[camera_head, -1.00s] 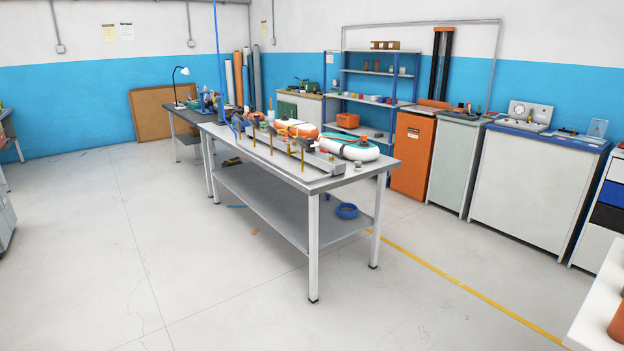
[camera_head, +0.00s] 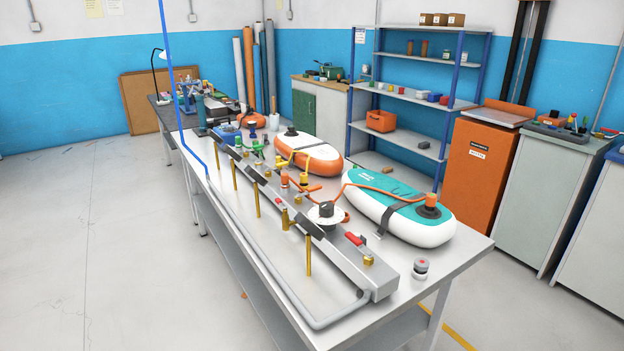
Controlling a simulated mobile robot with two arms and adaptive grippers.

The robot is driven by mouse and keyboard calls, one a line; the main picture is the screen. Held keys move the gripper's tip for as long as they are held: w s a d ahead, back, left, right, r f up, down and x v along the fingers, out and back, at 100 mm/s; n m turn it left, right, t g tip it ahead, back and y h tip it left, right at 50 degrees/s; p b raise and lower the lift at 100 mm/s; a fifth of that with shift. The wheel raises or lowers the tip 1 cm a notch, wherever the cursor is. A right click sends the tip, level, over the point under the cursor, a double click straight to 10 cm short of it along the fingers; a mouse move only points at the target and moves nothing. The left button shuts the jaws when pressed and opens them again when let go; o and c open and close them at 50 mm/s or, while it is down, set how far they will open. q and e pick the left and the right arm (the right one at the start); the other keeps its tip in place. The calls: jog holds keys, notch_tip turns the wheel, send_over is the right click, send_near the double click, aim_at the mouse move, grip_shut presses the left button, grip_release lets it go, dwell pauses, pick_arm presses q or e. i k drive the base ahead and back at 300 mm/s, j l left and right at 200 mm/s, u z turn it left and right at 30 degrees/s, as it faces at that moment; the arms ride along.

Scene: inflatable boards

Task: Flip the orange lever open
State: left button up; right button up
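A long grey manifold rail (camera_head: 345,262) lies along the near side of the metal workbench (camera_head: 445,272), with coloured valves and brass fittings on it. Orange valve parts, which look like the orange lever (camera_head: 303,187), sit around the middle of the rail. They are small, and I cannot tell the lever's exact angle. An orange hose (camera_head: 385,191) runs from near there to a teal and white inflatable board (camera_head: 400,218). A red lever (camera_head: 354,239) is at the rail's near end. Neither of my grippers is in view.
Yellow (camera_head: 305,168) and green (camera_head: 256,148) valves sit farther along the rail. An orange and white board (camera_head: 308,154) lies behind it. A grey pipe (camera_head: 262,268) loops along the bench's front edge. Floor (camera_head: 90,250) to the left is clear.

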aim_at(315, 188)
jog(key=i+u, duration=0.1)
jog(key=i, duration=0.35)
jog(key=i+l+u, duration=0.15)
jog(key=i, duration=0.3)
jog(key=l+u, duration=0.25)
jog(key=k+l, duration=0.05)
